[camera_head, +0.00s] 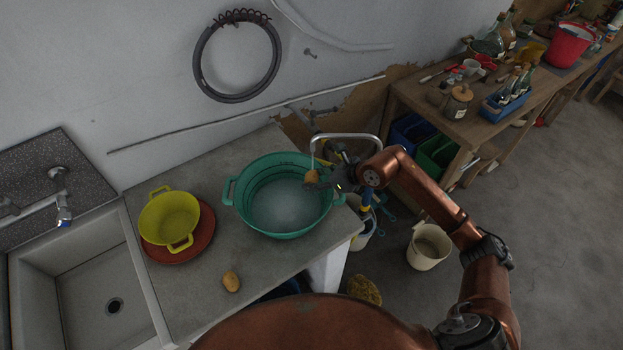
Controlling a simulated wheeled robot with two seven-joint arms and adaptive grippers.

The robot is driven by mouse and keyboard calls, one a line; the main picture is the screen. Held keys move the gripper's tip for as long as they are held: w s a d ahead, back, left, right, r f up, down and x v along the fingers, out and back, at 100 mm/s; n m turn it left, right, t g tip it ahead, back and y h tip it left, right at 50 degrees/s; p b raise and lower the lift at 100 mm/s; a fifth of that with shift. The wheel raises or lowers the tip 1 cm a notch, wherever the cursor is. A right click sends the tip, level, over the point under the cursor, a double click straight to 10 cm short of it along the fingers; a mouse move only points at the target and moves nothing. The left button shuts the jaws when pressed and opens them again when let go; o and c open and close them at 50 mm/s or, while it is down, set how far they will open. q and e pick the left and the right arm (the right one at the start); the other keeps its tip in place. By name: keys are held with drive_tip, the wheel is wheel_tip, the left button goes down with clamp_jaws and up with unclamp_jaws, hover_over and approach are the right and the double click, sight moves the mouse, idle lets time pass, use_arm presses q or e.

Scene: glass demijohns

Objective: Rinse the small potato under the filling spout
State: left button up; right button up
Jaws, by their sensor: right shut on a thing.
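My right gripper (322,184) is shut on a small potato (311,176) over the right rim of the green basin (285,235). The basin stands on the grey counter and looks to hold water. The filling spout (345,136) is a bent metal pipe from the wall. Its downturned end is just above the held potato, and a thin stream seems to come down onto it. Another potato (231,282) lies on the counter near its front edge. My left gripper is not in view.
A yellow colander (169,218) stands on a red plate (203,242) left of the basin. A sink (82,290) with a tap is at far left. A white bucket (428,246) stands on the floor at right. A wooden bench (462,121) holds jars and bottles.

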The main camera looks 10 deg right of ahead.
idle(0.3)
drive_tip(key=shift+d+b, duration=0.3)
drive_tip(key=shift+d, duration=0.25)
drive_tip(key=shift+s, duration=0.15)
drive_tip(key=shift+s+a+p, duration=0.15)
drive_tip(key=shift+s+p, duration=0.2)
drive_tip(key=shift+s, duration=1.6)
drive_tip(key=shift+s+a+p, duration=0.15)
drive_tip(key=shift+s+p, duration=0.15)
drive_tip(key=shift+s, duration=1.65)
drive_tip(key=shift+r, duration=0.1)
